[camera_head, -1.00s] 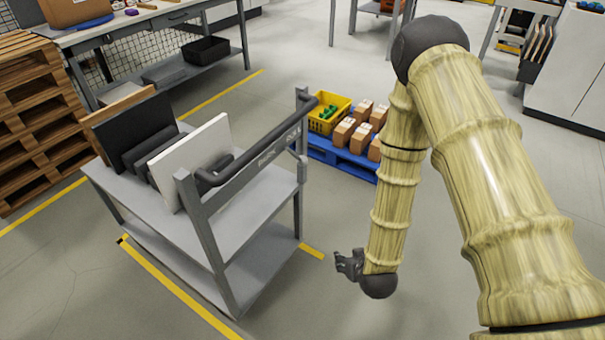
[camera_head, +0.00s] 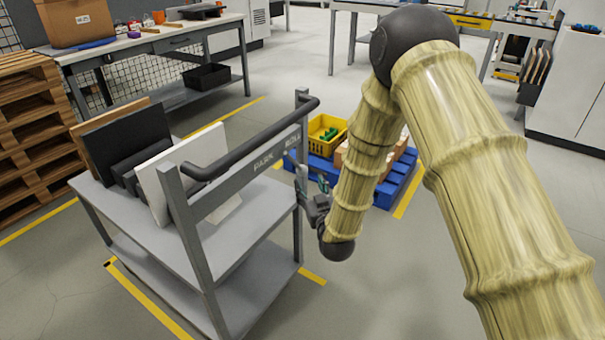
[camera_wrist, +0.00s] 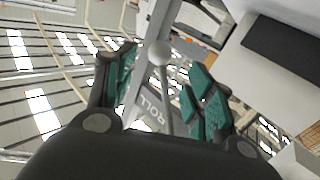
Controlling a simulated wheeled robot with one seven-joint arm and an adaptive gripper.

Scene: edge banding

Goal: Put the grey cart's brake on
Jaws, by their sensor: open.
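The grey cart (camera_head: 231,263) stands at the left centre, its handle end facing me. Its grey panel carries the words PARK and ROLL (camera_head: 292,142); ROLL also shows upside down in the wrist view (camera_wrist: 151,112). A pale lever with a round knob (camera_wrist: 159,54) shows in the wrist view, between my fingers and near ROLL. My gripper (camera_head: 313,184) is open beside the cart's right post. Its teal-padded fingers (camera_wrist: 163,75) stand on either side of the knob; I cannot tell whether they touch it. In the head view the gripper hides the lever.
Dark and white panels (camera_head: 185,165) stand on the cart's top shelf. A blue pallet (camera_head: 391,190) with boxes and a yellow crate (camera_head: 328,137) lies behind my arm. Wooden pallets (camera_head: 30,135) are stacked at the left. A workbench (camera_head: 150,45) stands behind.

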